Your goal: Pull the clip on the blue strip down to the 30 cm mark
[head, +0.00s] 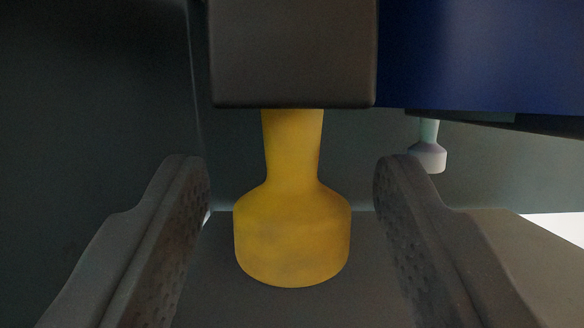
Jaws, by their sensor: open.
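My gripper (291,205) is open, with one dark dimpled finger at the lower left and the other at the lower right. A yellow knob-shaped handle (292,235) hangs between the fingers, with a visible gap on each side. Its narrow neck goes up into a dark grey block (293,55), which may be the clip's body. A dark blue surface (480,55) fills the upper right, beside the block; it may be the blue strip. No scale or 30 cm mark can be made out.
A smaller pale grey-white knob (428,155) hangs farther back on the right, under a dark edge. A dark grey wall (95,100) fills the left side. A grey surface lies below the yellow handle, with a bright area at the far right.

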